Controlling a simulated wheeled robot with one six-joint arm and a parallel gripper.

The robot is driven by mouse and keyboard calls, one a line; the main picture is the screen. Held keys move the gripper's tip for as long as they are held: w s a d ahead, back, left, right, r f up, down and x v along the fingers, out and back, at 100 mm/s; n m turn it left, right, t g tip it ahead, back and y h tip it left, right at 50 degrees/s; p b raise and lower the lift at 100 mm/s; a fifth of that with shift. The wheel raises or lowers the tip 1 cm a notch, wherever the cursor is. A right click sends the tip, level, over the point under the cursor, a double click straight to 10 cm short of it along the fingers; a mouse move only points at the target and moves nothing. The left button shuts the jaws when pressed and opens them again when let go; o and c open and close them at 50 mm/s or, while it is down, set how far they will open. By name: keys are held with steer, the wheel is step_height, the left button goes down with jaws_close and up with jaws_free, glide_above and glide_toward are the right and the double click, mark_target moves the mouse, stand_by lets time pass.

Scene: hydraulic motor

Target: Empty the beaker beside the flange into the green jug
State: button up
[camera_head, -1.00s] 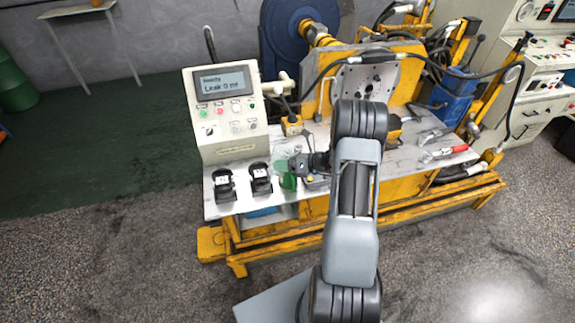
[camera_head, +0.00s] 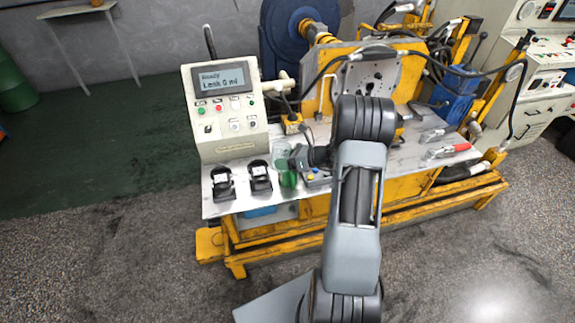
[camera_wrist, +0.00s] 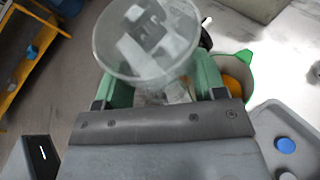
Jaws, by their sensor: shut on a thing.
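My gripper (camera_wrist: 164,86) has green fingers, one on each side of a clear beaker (camera_wrist: 148,40), and is shut on it. The beaker's wide round rim faces the wrist camera; whether it holds any liquid is hard to tell. The green jug (camera_wrist: 247,60) shows behind and to the right of the beaker in the wrist view, with something orange inside. In the head view the green jug (camera_head: 288,180) stands on the bench near its front edge. My gripper (camera_head: 296,158) is just above and behind it there. The flange plate (camera_head: 366,78) is at the back of the bench.
A control box (camera_head: 226,110) with a screen stands left of the jug. Two black pedal-like devices (camera_head: 241,181) sit in front of it.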

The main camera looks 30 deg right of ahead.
steer(key=shift+w+d+f+n+h+b, duration=0.15)
steer(key=shift+d+f+n+h+b, duration=0.25)
steer(key=shift+b, duration=0.7)
steer(key=shift+w+n+t+b, duration=0.15)
steer(key=shift+n+t+b, duration=0.15)
steer(key=shift+n+b, duration=0.3)
steer(key=shift+d+r, duration=0.1)
